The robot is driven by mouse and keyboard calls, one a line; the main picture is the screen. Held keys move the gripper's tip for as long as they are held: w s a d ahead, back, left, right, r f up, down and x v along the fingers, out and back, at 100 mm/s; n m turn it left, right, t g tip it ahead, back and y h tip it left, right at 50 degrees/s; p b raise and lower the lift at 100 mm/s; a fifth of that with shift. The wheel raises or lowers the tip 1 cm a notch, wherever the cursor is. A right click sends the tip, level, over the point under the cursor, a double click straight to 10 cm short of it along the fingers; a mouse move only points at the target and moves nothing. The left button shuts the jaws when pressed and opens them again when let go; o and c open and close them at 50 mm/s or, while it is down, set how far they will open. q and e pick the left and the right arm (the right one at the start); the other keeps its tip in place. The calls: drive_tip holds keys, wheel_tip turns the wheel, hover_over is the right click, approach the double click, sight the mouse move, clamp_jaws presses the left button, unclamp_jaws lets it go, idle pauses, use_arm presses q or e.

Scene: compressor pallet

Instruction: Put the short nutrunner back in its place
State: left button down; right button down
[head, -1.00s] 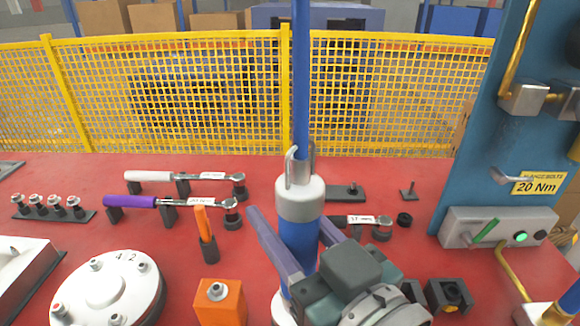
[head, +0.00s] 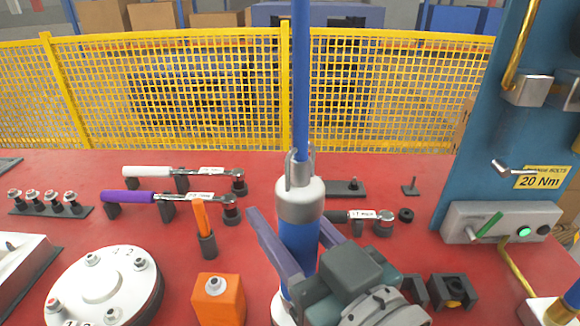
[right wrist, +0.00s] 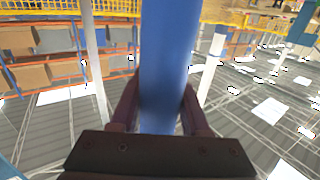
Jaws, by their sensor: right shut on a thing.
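The short nutrunner (head: 302,213) appears to be the upright tool with a blue body, a white collar and a metal hanger loop at the top, in the middle of the head view. A blue pole or hose rises from its top. My right gripper (head: 290,258) is shut around the blue body, one finger on each side. In the right wrist view the blue body (right wrist: 166,70) stands between the two fingers. The lower end of the tool is mostly hidden behind my gripper. My left gripper is not in view.
A round white flange (head: 103,287), an orange block (head: 217,302) and several wrenches on stands, one with a purple handle (head: 128,197), lie on the red table. Small black holders (head: 452,292) stand right of my gripper. A blue panel (head: 500,120) rises at the right, a yellow fence (head: 180,95) behind.

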drive_tip(key=shift+f+b, duration=0.25)
drive_tip(key=shift+b, duration=0.1)
drive_tip(key=c, duration=0.7)
unclamp_jaws()
drive_tip(key=o, duration=0.4)
drive_tip(key=shift+f, duration=0.1)
drive_tip(key=shift+s+f, duration=0.1)
drive_tip(key=shift+f, duration=0.05)
drive_tip(key=shift+s+d, duration=0.25)
drive_tip(key=v, duration=0.9)
